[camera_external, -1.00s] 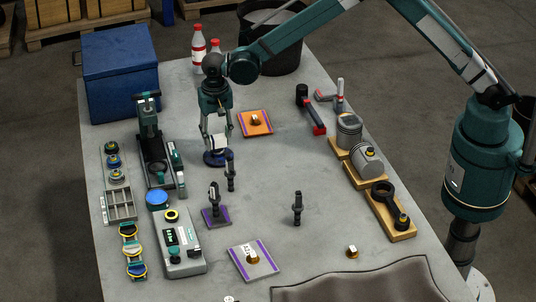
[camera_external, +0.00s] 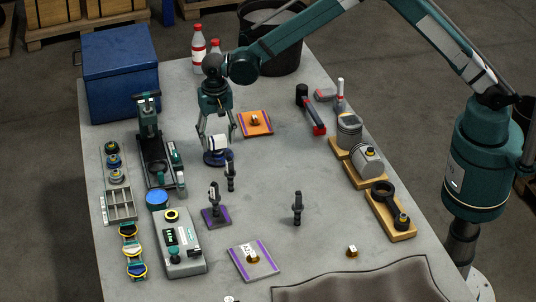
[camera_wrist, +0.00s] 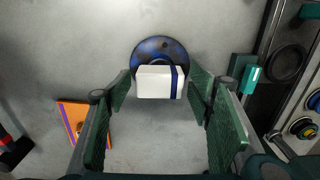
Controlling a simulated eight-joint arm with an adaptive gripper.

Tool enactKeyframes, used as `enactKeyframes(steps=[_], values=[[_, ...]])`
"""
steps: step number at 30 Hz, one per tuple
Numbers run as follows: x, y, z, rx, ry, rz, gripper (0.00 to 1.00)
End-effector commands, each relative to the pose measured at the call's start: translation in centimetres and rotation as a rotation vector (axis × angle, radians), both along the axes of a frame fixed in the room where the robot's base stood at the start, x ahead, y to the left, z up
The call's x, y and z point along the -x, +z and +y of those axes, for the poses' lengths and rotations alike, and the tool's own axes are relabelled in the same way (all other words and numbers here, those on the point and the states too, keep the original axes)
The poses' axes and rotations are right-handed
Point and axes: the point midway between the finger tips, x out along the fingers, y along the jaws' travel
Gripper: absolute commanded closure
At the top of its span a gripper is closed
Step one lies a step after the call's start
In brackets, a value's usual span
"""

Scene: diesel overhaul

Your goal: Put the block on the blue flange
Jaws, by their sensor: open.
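The white block (camera_external: 218,142) with a dark blue stripe is at the blue flange (camera_external: 216,159), which is a dark blue disc lying flat on the table. In the wrist view the block (camera_wrist: 154,82) covers the near part of the flange (camera_wrist: 160,47). It appears to rest on it, toward the near edge; the contact itself is hidden. My gripper (camera_external: 217,138) points down around the block. In the wrist view its green fingers (camera_wrist: 160,86) stand open on both sides of the block, with gaps showing.
An orange plate (camera_external: 257,123) lies to the right of the flange. A black upright part (camera_external: 231,175) stands just in front of it. A dark press-like fixture (camera_external: 155,150) is to the left. Bare table lies to the right and front right.

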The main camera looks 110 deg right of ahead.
Motion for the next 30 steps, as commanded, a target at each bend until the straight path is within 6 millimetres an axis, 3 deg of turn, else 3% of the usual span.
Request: enactKeyframes(steps=[8, 22, 30], values=[[0.0, 2.4, 0.0, 0.000, 0.000, 0.000, 0.48], [0.0, 9.8, 0.0, 0.000, 0.000, 0.000, 0.48], [0.0, 11.9, 0.0, 0.000, 0.000, 0.000, 0.48]])
